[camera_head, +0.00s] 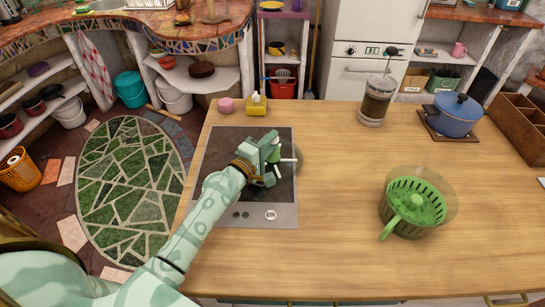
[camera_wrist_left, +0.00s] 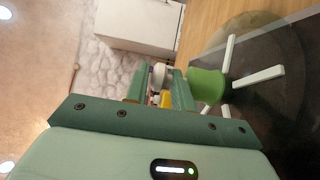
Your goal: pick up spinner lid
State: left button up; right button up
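The spinner lid (camera_head: 289,160) is a see-through disc with a green knob and white spokes. It is at the dark cooktop (camera_head: 224,150), partly hidden by my left gripper (camera_head: 268,152) in the head view. In the left wrist view the lid's green knob (camera_wrist_left: 207,85) is just right of the right finger, outside the gap. My left gripper (camera_wrist_left: 160,85) has its fingers apart, with no part of the lid between them. Whether a finger touches the knob, I cannot tell. My right gripper is in neither view.
A green spinner basket (camera_head: 414,203) in a clear bowl stands at the right of the wooden counter (camera_head: 335,215). Behind are a glass press (camera_head: 376,101), a blue pot (camera_head: 456,115), a wooden crate (camera_head: 516,128), a yellow soap holder (camera_head: 256,107) and a pink jar (camera_head: 225,105). The counter's middle is clear.

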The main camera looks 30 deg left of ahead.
pick_arm(q)
jog(key=w, duration=0.3)
jog(key=shift+w+d, duration=0.2)
grip_shut()
